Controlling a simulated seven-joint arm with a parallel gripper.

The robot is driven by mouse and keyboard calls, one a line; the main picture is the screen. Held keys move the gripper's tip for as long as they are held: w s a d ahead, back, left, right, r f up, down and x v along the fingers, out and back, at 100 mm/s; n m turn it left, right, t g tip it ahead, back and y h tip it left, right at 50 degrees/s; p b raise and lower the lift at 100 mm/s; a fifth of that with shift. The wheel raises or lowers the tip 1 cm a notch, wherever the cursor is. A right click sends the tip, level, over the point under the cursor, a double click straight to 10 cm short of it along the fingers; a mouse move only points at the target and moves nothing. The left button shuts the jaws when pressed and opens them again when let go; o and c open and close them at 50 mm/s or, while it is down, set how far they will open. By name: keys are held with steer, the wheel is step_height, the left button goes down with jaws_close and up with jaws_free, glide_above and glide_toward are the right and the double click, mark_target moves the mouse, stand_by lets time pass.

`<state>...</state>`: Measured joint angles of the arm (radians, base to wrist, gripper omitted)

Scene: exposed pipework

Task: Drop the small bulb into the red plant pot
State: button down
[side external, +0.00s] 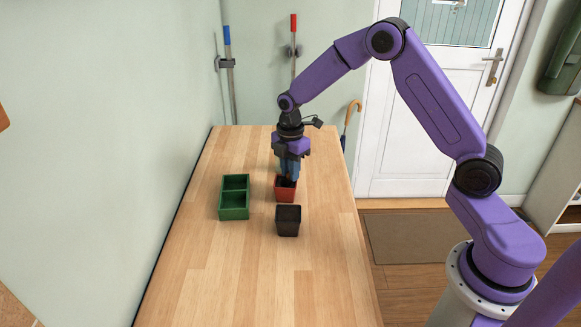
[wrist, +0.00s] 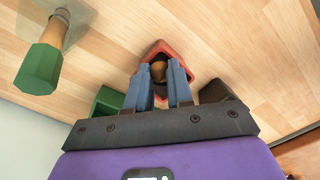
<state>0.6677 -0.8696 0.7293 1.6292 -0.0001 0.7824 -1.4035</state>
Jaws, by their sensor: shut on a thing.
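My gripper (side external: 288,179) points down at the red plant pot (side external: 286,195), its fingertips at or just over the pot's mouth. In the wrist view the small brown bulb (wrist: 158,71) sits between the two blue fingers of my gripper (wrist: 160,66), which are shut on it. The red pot (wrist: 168,46) shows around and beyond the bulb. I cannot tell whether the bulb is below the rim. In the side view the fingers hide the bulb and part of the pot's mouth.
A black pot (side external: 288,221) stands just in front of the red pot. A green-ended object with a tan shaft (wrist: 40,69) shows at upper left in the wrist view. The near table is clear.

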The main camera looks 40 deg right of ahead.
steer(key=c, duration=0.9)
jaws_free()
steer(key=shift+r, duration=0.1)
step_height(320, 180, up, 17)
steer(key=shift+r, duration=0.1)
steer(key=s+a+m, duration=0.1)
steer(key=s+a, duration=0.3)
steer(key=s, duration=0.5)
steer(key=s+a+m, duration=0.2)
steer(key=s+a, duration=0.3)
steer(key=s, duration=0.4)
steer(key=s+d+f+m, duration=0.1)
steer(key=s, duration=0.5)
steer(key=s+d+f+m, duration=0.1)
steer(key=s+f, duration=0.1)
steer(key=s, duration=0.3)
steer(key=s+d+f, duration=0.2)
steer(key=s, duration=0.4)
steer(key=shift+s+f+m, duration=0.15)
steer(key=shift+s+m, duration=0.15)
steer(key=shift+m, duration=0.1)
